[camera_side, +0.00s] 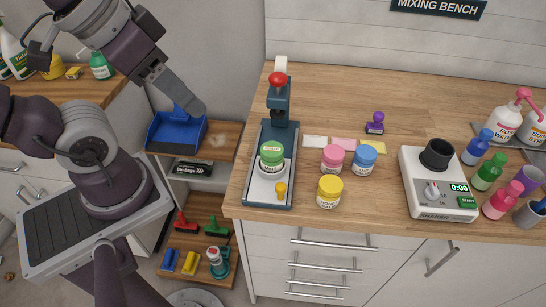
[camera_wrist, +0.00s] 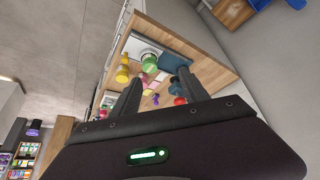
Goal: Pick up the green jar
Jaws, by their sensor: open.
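The green jar (camera_side: 271,154) has a green lid and a pale label. It stands upright on the light base plate of a dark teal press (camera_side: 279,110) with a red knob, at the left of the wooden counter. In the wrist view the green jar (camera_wrist: 149,61) shows beyond my fingers, in the upper middle. My gripper (camera_side: 196,107) is up and to the left of the jar in the side view, over the blue dustpan and well apart from the jar. In the wrist view my gripper (camera_wrist: 160,77) has its fingers wide apart with nothing between them.
Pink (camera_side: 333,158), blue (camera_side: 364,158) and yellow (camera_side: 330,190) jars stand right of the press. A small yellow peg (camera_side: 280,188) is in front of the green jar. A shaker (camera_side: 437,185) and bottles are farther right. A blue dustpan (camera_side: 170,135) lies on a lower shelf.

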